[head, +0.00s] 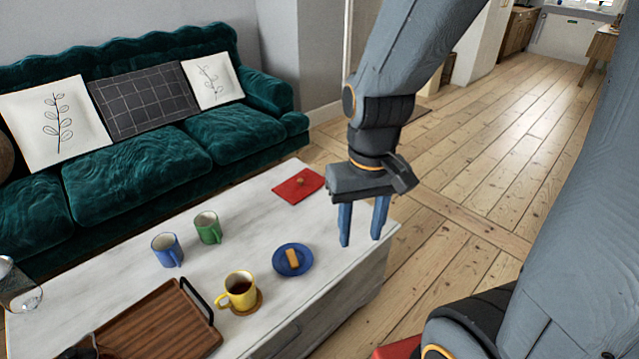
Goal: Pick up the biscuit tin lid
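A flat red square piece (298,186) with a small tan spot on it lies at the far right end of the white coffee table; it looks like the biscuit tin lid. My gripper (361,241) points down with its two blue fingers apart and nothing between them. It shows to the right of the red piece and nearer to the camera, over the table's right end. Its exact height over the table is hard to tell. A red edge (396,349) shows at the bottom of the view, mostly hidden by my own body; I cannot tell what it is.
On the coffee table (130,262) are a blue plate (305,267) with a tan piece, a yellow mug (238,292) on a coaster, a green mug (208,228), a blue mug (167,249), a wooden tray (150,325) and a glass (18,290). A green sofa stands behind. Floor at right is clear.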

